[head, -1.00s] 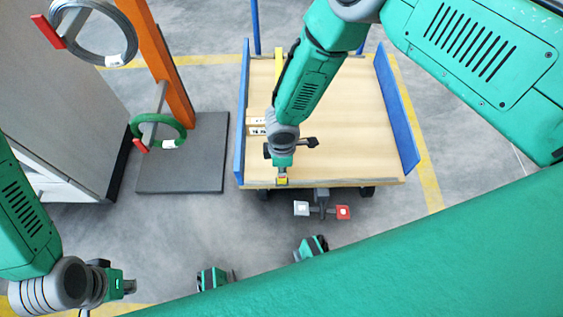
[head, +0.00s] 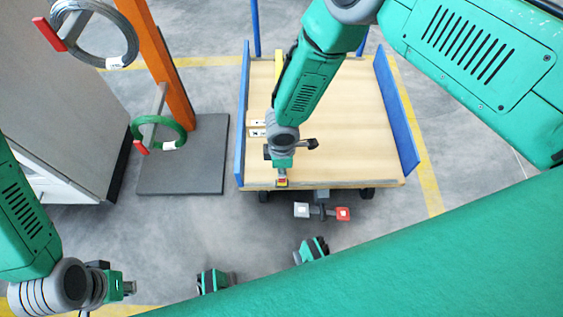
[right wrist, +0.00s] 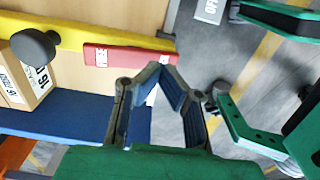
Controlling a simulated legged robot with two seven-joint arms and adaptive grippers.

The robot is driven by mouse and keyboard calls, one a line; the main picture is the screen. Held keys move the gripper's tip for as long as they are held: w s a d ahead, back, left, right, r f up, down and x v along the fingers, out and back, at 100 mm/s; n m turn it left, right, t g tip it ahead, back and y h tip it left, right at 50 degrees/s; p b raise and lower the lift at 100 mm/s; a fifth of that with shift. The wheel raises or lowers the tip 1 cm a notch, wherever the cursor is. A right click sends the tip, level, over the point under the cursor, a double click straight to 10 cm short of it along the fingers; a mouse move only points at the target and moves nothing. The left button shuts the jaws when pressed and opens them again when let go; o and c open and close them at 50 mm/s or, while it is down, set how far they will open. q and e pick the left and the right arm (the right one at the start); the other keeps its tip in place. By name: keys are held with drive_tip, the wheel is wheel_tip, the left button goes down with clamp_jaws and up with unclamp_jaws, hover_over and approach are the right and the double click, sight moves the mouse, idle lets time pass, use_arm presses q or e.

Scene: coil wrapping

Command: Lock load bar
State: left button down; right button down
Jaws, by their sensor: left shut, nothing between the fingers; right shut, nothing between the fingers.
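The yellow load bar (head: 279,64) lies along the left side of the cart bed, partly hidden by my right arm. In the right wrist view the yellow bar (right wrist: 75,35) shows a dark round knob (right wrist: 33,46) and a red labelled lever (right wrist: 125,56) lying along it. My right gripper (head: 282,172) is over the cart's near edge at the bar's near end. In its wrist view the right gripper (right wrist: 168,70) is shut and empty, its tips close to the lever's end; contact is unclear. My left gripper (head: 128,288) is shut and empty at lower left, away from the cart.
The wooden cart bed (head: 340,130) has blue side rails (head: 397,110). Labelled boxes (head: 257,128) stand beside the bar. White (head: 301,210) and red (head: 343,214) pedals stick out in front. An orange post (head: 160,65) holds a green coil (head: 172,122) and a grey coil (head: 128,45).

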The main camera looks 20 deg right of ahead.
drive_tip(key=shift+r+p, duration=2.1)
drive_tip(key=shift+r, duration=0.8)
drive_tip(key=shift+s, duration=0.1)
drive_tip(key=s+d+r+m+g+y+p, duration=0.1)
drive_tip(key=s+d+r+m+p, duration=0.1)
drive_tip(key=s+r+m+p, duration=0.3)
drive_tip(key=s+d+r+m+g+y+p, duration=0.1)
drive_tip(key=s+d+r, duration=0.15)
drive_tip(key=s, duration=0.55)
drive_tip(key=s+d+r+m+t+h+p, duration=0.2)
drive_tip(key=s+d+r+m+p, duration=0.2)
drive_tip(key=s+d+r+m, duration=0.4)
drive_tip(key=d+r, duration=0.3)
drive_tip(key=r, duration=0.1)
drive_tip(key=shift+s+t+p, duration=0.3)
drive_tip(key=shift+s+p, duration=0.05)
drive_tip(key=shift+p, duration=0.05)
